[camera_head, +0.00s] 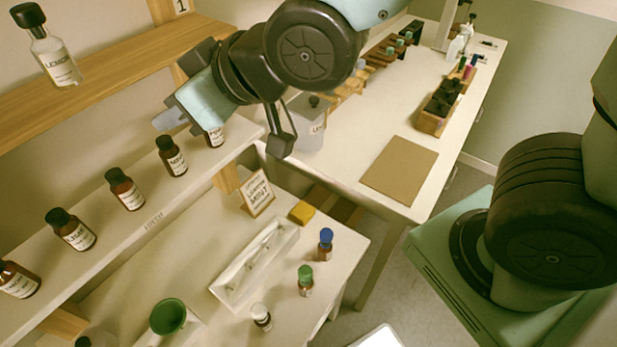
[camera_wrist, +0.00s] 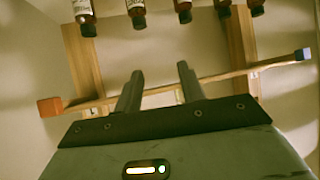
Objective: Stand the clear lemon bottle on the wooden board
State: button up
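The clear lemon bottle (camera_head: 56,62), with a black cap and a white label, stands upright on the upper wooden shelf at the far left of the head view. The wooden board (camera_head: 400,171) lies flat and bare on the white back table. My gripper (camera_head: 168,119) is in front of the shelves, to the right of the lemon bottle and apart from it. In the wrist view my gripper (camera_wrist: 160,77) has its two fingers spread with nothing between them. I cannot make out the lemon bottle in the wrist view.
Brown bottles (camera_head: 126,189) line the lower shelf; one is partly behind my gripper. The near table holds a white tray (camera_head: 254,264), a green funnel (camera_head: 168,316) and small capped bottles. A wooden box of dark bottles (camera_head: 433,121) stands beyond the board. A thin rod (camera_wrist: 225,76) crosses the wrist view.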

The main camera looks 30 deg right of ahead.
jog(key=s+d+f+g+h, duration=0.3)
jog(key=s+d+f+g, duration=0.1)
jog(key=s, duration=0.3)
jog(key=s+d+f+g+h, duration=0.4)
jog(key=s+d, duration=0.2)
jog(key=s, duration=0.2)
jog(key=shift+m, duration=0.3)
notch_tip(320, 180, down, 7)
jog(key=b, duration=0.7)
jog(key=shift+d+f, duration=0.1)
